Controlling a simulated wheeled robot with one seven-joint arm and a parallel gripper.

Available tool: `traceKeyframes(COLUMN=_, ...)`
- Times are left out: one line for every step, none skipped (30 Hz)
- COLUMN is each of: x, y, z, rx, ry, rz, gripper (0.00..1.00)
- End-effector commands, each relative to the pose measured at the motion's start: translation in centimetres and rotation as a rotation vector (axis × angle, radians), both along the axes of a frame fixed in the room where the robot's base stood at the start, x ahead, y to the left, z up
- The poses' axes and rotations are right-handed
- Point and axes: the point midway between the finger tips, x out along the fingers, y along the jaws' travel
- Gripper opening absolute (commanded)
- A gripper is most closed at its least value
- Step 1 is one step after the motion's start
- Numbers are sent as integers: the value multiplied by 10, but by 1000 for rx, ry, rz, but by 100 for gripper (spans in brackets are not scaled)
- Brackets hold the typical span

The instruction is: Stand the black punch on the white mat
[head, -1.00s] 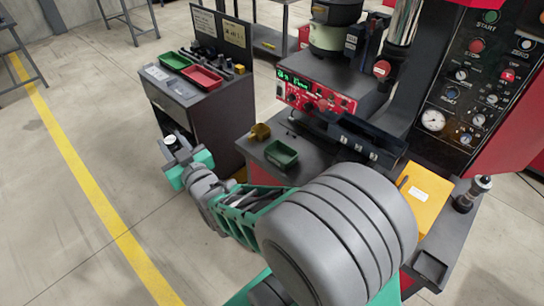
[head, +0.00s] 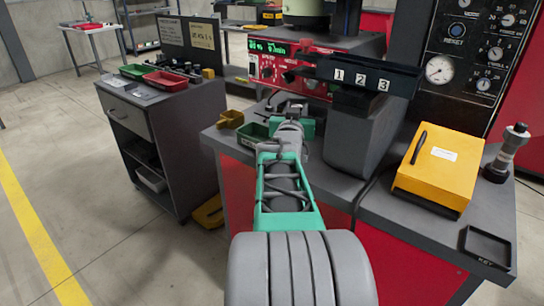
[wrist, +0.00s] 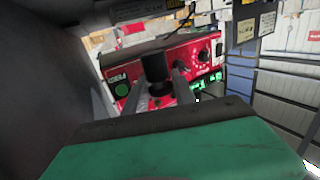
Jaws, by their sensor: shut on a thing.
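My gripper (head: 288,108) is over the back of the grey bench, in front of the red control panel. In the wrist view its two grey fingers (wrist: 157,92) are shut on a dark cylinder, the black punch (wrist: 155,68), which stands up between them. In the head view the punch is hard to make out against the dark parts behind it. Pale flat patches (head: 145,95) lie on the cart top at the left; I cannot tell whether one is the white mat. I see no other clear white mat.
The red panel (head: 262,68) and a dark rail numbered 1 2 3 (head: 405,80) stand close around my gripper. A green tray (head: 253,135) and a yellow bin (head: 231,119) are to its left. A yellow box (head: 435,180) and a black tray (head: 486,246) lie at right.

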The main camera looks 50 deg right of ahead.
Motion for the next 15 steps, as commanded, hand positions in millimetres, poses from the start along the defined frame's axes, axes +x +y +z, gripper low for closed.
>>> traceKeyframes(x=-2, y=-2, z=-6, rx=0, ry=-1, rz=-5, gripper=0)
traceKeyframes(x=-2, y=-2, z=-9, rx=0, ry=-1, rz=-6, gripper=0)
traceKeyframes(x=-2, y=-2, z=-16, rx=2, ry=0, rz=-6, gripper=0)
traceKeyframes(x=-2, y=-2, z=-23, rx=2, ry=2, rz=-6, gripper=0)
traceKeyframes(x=-2, y=-2, z=-30, rx=2, ry=2, rz=-5, gripper=0)
traceKeyframes(x=-2, y=-2, z=-38, rx=3, ry=3, rz=-5, gripper=0)
traceKeyframes(x=-1, y=-2, z=-43, rx=2, ry=1, rz=-4, gripper=0)
traceKeyframes(x=-1, y=-2, z=-48, rx=2, ry=1, rz=-4, gripper=0)
traceKeyframes(x=-1, y=-1, z=-54, rx=1, ry=1, rz=-4, gripper=0)
traceKeyframes(x=-1, y=-1, z=-58, rx=1, ry=0, rz=-3, gripper=0)
traceKeyframes(x=-1, y=-1, z=-63, rx=1, ry=0, rz=-3, gripper=0)
traceKeyframes(x=-1, y=-1, z=-71, rx=1, ry=0, rz=-3, gripper=0)
traceKeyframes(x=-1, y=-1, z=-78, rx=2, ry=1, rz=-3, gripper=0)
traceKeyframes(x=-1, y=-1, z=-85, rx=3, ry=2, rz=-3, gripper=0)
traceKeyframes(x=-1, y=-1, z=-92, rx=1, ry=2, rz=-3, gripper=0)
